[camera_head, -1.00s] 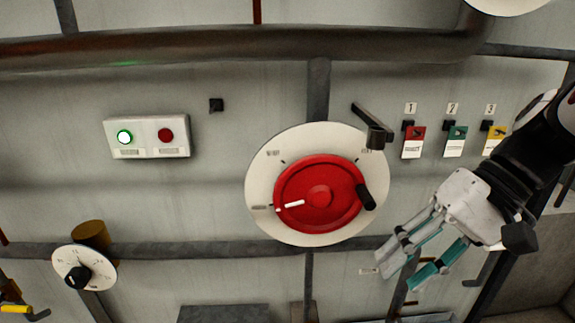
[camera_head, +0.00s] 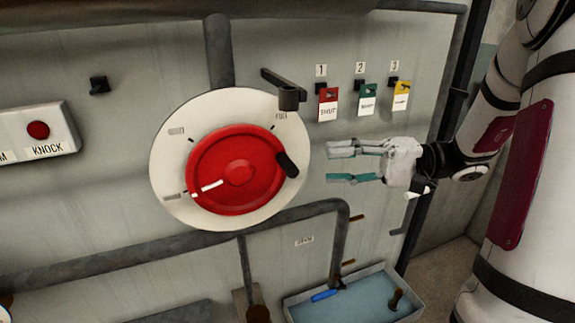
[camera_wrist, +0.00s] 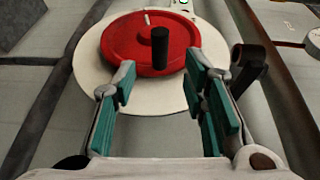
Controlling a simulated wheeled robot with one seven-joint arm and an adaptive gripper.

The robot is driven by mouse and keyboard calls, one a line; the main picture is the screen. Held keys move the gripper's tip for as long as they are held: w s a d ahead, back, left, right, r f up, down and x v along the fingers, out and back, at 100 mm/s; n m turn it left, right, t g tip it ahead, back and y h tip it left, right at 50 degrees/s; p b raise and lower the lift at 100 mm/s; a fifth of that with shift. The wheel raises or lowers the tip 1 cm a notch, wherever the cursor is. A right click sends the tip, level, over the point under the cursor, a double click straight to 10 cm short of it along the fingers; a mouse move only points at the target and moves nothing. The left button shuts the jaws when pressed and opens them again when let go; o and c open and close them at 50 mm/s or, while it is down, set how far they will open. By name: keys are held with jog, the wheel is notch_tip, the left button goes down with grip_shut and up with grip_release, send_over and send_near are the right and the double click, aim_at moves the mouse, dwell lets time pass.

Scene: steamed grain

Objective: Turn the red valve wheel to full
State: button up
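The red valve wheel (camera_head: 232,176) sits on a round cream dial plate (camera_head: 172,150) on the wall. Its white pointer mark aims at the lower left, near a label at the plate's left edge. A label reading FULL is at the plate's upper right. The wheel's black handle knob (camera_head: 287,164) is on its right side. My gripper (camera_head: 328,164) is open and empty to the right of the knob, pointing at it and apart from it. In the wrist view the black knob (camera_wrist: 160,48) stands ahead, between and beyond the teal-padded fingers (camera_wrist: 160,105).
A dark lever (camera_head: 284,90) juts out above the wheel's right side. Numbered tags, red (camera_head: 327,103), green (camera_head: 367,98) and yellow (camera_head: 401,95), hang at the upper right. A pipe (camera_head: 290,212) runs below the plate. A blue tray (camera_head: 350,300) with tools lies below.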

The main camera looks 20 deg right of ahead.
aim_at(287, 167)
jog(key=p+x, duration=0.1)
jog(key=x, duration=0.9)
grip_shut()
